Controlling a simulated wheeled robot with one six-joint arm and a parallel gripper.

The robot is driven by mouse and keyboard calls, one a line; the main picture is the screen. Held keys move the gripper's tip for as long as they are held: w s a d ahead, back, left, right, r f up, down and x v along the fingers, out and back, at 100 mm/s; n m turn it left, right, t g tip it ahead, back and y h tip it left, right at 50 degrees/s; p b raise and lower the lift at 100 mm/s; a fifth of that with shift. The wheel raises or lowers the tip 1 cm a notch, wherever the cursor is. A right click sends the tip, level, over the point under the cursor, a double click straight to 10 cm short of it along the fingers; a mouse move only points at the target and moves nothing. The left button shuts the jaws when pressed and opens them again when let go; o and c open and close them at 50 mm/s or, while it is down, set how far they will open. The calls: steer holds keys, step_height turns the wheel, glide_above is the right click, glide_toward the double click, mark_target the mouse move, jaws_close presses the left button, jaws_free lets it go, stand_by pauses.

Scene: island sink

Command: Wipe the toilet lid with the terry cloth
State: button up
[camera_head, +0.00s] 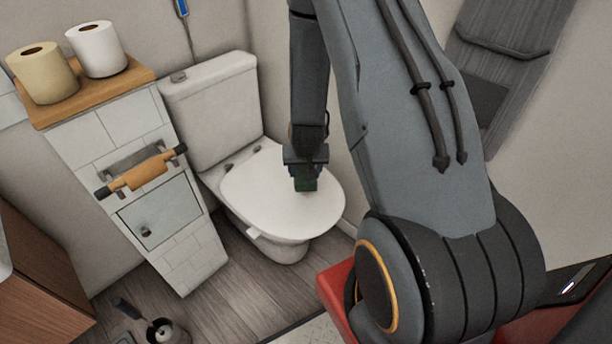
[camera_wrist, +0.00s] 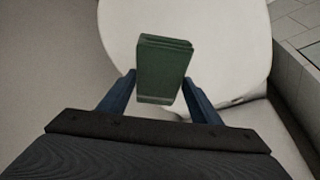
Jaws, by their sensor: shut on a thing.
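The white toilet lid (camera_head: 262,197) is closed, flat on the toilet in the middle of the head view. It also fills the upper middle of the wrist view (camera_wrist: 225,60). My gripper (camera_head: 304,172) is over the right part of the lid, pointing down. It is shut on the green folded terry cloth (camera_wrist: 163,68), whose sides are between the two blue fingers. In the head view the cloth (camera_head: 305,184) hangs below the fingers at the lid's surface. I cannot tell whether it touches the lid.
The toilet's tank (camera_head: 215,105) stands behind the lid. A tiled half wall (camera_head: 180,255) to the left carries a paper holder (camera_head: 141,172) and two rolls on a wooden shelf (camera_head: 140,74). A brush holder (camera_head: 162,331) is on the floor. A wall is close on the right.

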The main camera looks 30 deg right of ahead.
steer(key=shift+d+f, duration=0.4)
steer(key=shift+f, duration=0.3)
step_height(320, 180, down, 7)
steer(key=b, duration=0.6)
steer(key=shift+f, duration=0.1)
steer(key=shift+d+f, duration=0.15)
steer(key=shift+f, duration=0.05)
steer(key=shift+w+d+b, duration=0.35)
steer(key=shift+d+b, duration=0.05)
steer(key=shift+d, duration=0.55)
steer(key=shift+w+d+b, duration=0.3)
steer(key=shift+d+b, duration=0.1)
steer(key=shift+d, duration=0.5)
steer(key=shift+s+a, duration=0.15)
steer(key=shift+a, duration=0.05)
steer(key=a, duration=0.1)
steer(key=s+a+p, duration=0.1)
steer(key=a, duration=0.1)
steer(key=shift+a, duration=0.25)
steer(key=shift+a+r+p, duration=0.2)
steer(key=shift+r+p, duration=0.05)
steer(key=shift+p, duration=0.05)
step_height(320, 180, up, 8)
steer(key=p, duration=0.5)
steer(key=shift+d+f+p, duration=0.15)
steer(key=shift+f+p, duration=0.05)
steer(key=shift+p, duration=0.15)
steer(key=shift+s+a+r+p, duration=0.1)
steer(key=shift+a+r+p, duration=0.15)
steer(key=shift+p, duration=1.85)
